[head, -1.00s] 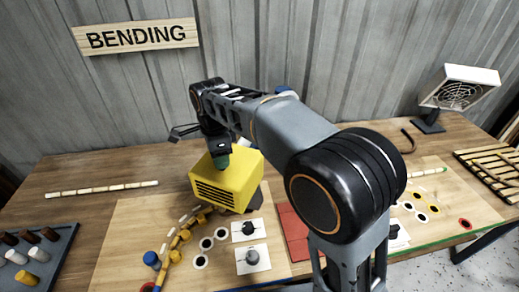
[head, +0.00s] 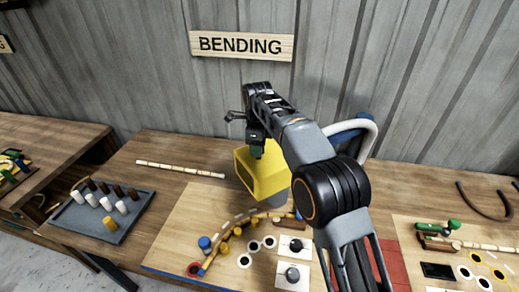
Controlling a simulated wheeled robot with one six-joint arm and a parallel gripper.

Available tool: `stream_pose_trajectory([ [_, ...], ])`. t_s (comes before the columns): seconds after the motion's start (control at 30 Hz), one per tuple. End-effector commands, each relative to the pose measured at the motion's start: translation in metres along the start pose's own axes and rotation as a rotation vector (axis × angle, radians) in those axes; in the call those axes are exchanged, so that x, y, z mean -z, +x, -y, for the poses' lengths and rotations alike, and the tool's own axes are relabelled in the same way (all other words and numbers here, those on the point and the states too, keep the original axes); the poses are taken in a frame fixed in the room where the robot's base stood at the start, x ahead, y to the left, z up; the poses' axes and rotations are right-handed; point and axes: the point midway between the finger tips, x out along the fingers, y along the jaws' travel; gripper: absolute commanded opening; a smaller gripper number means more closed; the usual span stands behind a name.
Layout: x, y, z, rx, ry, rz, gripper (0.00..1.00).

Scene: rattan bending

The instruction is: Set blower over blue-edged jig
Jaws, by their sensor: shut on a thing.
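The yellow box-shaped blower (head: 265,178) hangs from my gripper (head: 257,152), which is shut on its top. My arm hides part of the jig's right side.
A grey tray (head: 75,222) of dark, white and yellow pegs stands left. A straight rattan stick (head: 180,170) lies behind the jig. A red panel (head: 392,262) is beside my arm. Another pale board (head: 408,232) with a green clamp is at right. The wall is behind the bench.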

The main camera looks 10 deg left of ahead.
Motion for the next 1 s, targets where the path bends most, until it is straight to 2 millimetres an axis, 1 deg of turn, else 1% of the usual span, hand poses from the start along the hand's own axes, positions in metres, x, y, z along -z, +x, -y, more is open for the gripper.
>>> stream_pose_trajectory([
  [0.43, 0.0001, -0.0006, 0.0023, 0.001, 0.005, -0.001, 0.0],
  [0.47, 0.0001, -0.0006, 0.0023, 0.001, 0.004, -0.001, 0.43],
  [0.7, -0.0002, -0.0005, 0.0021, 0.001, 0.004, -0.001, 0.66],
  [0.73, -0.0002, -0.0005, 0.002, 0.001, 0.004, -0.001, 0.68],
  [1.0, -0.0006, -0.0026, 0.0021, 0.001, 0.004, 0.0, 0.68],
])
